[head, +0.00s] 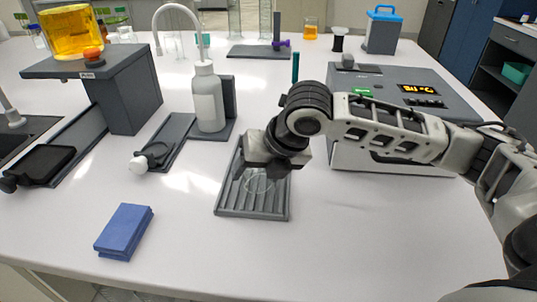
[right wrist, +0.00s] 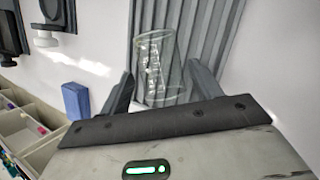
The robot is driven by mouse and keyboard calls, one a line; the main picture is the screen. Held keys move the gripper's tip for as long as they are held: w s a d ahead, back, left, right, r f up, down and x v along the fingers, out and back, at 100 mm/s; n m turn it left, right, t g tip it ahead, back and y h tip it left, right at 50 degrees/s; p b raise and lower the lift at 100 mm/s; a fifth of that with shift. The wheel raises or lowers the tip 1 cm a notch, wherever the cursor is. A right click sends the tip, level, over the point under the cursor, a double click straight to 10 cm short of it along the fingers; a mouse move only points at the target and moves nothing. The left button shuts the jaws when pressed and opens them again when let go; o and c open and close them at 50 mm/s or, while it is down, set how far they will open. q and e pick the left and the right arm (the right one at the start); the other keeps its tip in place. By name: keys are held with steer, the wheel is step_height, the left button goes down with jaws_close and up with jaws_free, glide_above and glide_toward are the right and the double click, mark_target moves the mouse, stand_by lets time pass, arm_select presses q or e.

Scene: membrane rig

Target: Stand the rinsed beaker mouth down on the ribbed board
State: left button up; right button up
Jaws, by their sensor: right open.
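The clear glass beaker (right wrist: 157,72) is between the two fingers of my right gripper (right wrist: 160,74) in the right wrist view, over the ribbed board (right wrist: 208,30). The fingers are open, one on each side of it. In the head view the grey ribbed board (head: 232,206) lies on the bench, and my right gripper (head: 272,160) is above its far half. The beaker (head: 258,183) shows only as a faint clear outline below the gripper there. I cannot tell which end is its mouth. My left gripper is not in view.
A white bottle (head: 207,100) stands on a grey stand behind the board. A blue block (head: 124,231) lies at the front left. The front middle of the bench is clear.

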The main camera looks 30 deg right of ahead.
steer(key=p+v, duration=0.2)
steer(key=v, duration=1.4)
steer(key=shift+s, duration=0.1)
